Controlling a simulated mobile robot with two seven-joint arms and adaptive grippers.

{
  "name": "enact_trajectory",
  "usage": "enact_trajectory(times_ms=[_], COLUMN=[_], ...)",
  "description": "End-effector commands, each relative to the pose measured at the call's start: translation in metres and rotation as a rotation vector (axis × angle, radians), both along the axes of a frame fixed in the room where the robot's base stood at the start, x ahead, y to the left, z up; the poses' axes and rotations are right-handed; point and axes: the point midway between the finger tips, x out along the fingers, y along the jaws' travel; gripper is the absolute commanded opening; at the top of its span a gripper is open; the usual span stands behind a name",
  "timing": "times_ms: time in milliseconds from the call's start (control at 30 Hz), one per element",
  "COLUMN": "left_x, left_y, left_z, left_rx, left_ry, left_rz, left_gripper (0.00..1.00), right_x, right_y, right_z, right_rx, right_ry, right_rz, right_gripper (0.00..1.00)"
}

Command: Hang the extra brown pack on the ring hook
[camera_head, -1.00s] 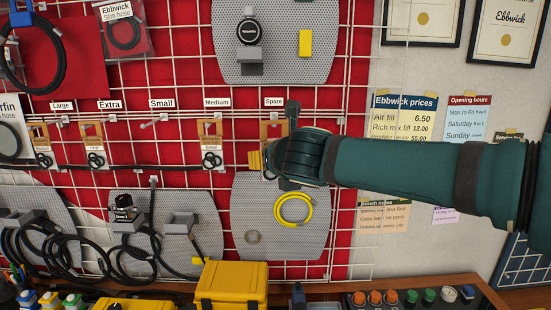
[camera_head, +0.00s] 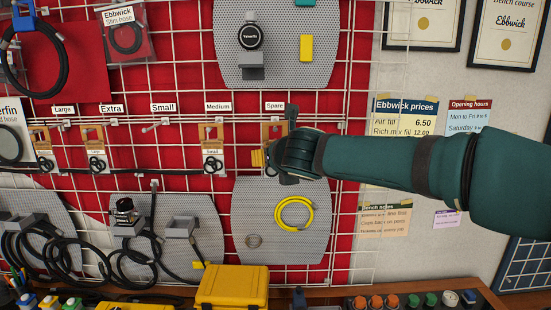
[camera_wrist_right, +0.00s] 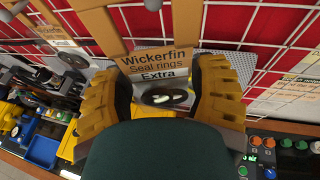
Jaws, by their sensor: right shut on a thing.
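The extra brown pack (camera_wrist_right: 158,68) is a brown card printed "Wickerfin Seal rings Extra" with dark rings on it. In the right wrist view it sits between the two yellow fingers of my right gripper (camera_wrist_right: 160,95), which is shut on it. In the head view my right gripper (camera_head: 262,158) is at the hook below the "Spare" label (camera_head: 274,106). The pack's brown top (camera_head: 274,131) shows above the fingers there, and the rest is hidden. I cannot tell whether it still bears on that hook. The hook (camera_head: 150,128) under the "Small" label is bare. My left gripper is not in view.
Other brown packs hang left on the white grid: one under "Medium" (camera_head: 211,140), one near "Extra" (camera_head: 94,140), one under "Large" (camera_head: 43,140). A grey perforated panel (camera_head: 310,240) with a yellow coil is below my gripper. A yellow case (camera_head: 232,288) stands on the bench.

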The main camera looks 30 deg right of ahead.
Motion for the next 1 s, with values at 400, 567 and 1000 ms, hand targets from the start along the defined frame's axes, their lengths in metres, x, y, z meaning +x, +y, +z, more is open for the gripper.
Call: enact_trajectory(times_ms=[400,567,1000], left_x=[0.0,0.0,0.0], left_y=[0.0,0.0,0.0], left_z=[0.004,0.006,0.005], left_rx=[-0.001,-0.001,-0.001], left_ry=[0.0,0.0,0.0], left_rz=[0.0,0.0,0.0], left_gripper=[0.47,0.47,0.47], right_x=[0.021,0.029,0.041], right_y=[-0.01,-0.013,-0.02], right_z=[-0.001,-0.002,-0.009], right_rx=[0.0,0.0,-0.001], right_ry=[0.0,0.001,0.001], right_rz=[0.001,0.001,0.0], right_gripper=[0.39,0.39,0.39])
